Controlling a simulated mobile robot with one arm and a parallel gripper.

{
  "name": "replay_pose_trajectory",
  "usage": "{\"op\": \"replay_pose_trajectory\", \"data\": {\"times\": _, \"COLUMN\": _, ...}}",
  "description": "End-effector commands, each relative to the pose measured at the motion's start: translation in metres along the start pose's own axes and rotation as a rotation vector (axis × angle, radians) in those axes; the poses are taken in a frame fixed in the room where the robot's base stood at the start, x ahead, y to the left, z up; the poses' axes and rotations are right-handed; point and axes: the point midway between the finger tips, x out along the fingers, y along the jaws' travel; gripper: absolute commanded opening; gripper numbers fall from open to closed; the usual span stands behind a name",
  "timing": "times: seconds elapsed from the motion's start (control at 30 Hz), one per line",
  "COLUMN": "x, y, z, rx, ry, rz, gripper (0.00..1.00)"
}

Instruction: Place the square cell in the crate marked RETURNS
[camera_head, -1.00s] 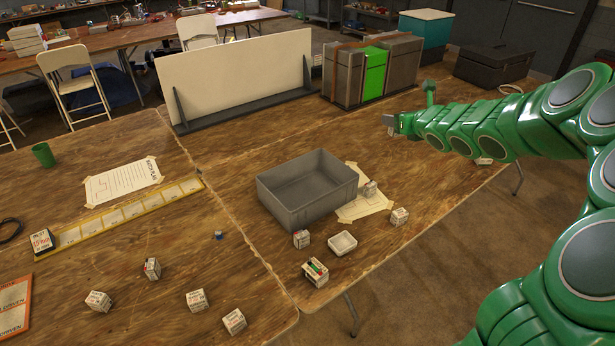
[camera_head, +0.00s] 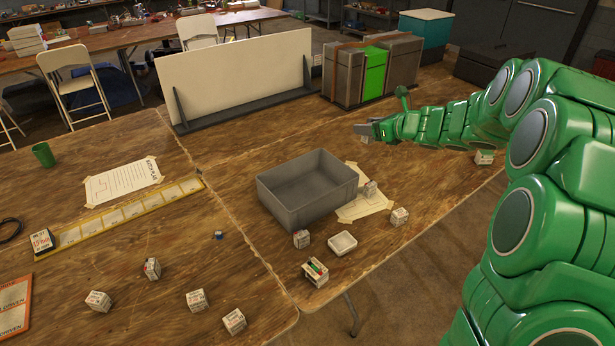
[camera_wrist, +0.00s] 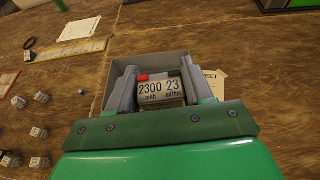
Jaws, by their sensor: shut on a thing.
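My gripper (camera_head: 366,132) is shut on a cell and holds it above the table, behind and to the right of the grey crate in the head view. In the wrist view my gripper (camera_wrist: 158,75) has the cell (camera_wrist: 160,92) between its fingers. The cell is boxy, with a pale label reading 2300 mAh and 23 mOhm and a red mark at one corner. The grey open crate (camera_head: 290,208) looks empty. Its far wall (camera_wrist: 170,64) shows beyond the fingers in the wrist view. I see no RETURNS marking on it.
A white panel (camera_head: 240,78) and a grey-and-green case (camera_head: 374,75) stand behind. A taped sheet (camera_head: 360,208) lies beside the crate.

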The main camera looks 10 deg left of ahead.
Motion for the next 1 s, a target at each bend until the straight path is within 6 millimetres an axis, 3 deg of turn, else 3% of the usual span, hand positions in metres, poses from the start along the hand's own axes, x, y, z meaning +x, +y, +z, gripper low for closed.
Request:
{"op": "replay_pose_trajectory", "data": {"times": 0.3, "x": 0.024, "y": 0.036, "z": -0.038, "rx": -0.079, "ry": -0.001, "rz": 0.201, "gripper": 0.16}}
{"op": "replay_pose_trajectory", "data": {"times": 0.5, "x": 0.029, "y": 0.048, "z": -0.057, "rx": -0.111, "ry": -0.002, "rz": 0.273, "gripper": 0.16}}
{"op": "replay_pose_trajectory", "data": {"times": 0.67, "x": 0.034, "y": 0.046, "z": -0.062, "rx": -0.120, "ry": 0.000, "rz": 0.286, "gripper": 0.16}}
{"op": "replay_pose_trajectory", "data": {"times": 1.0, "x": 0.067, "y": 0.022, "z": -0.066, "rx": -0.120, "ry": -0.001, "rz": 0.286, "gripper": 0.16}}
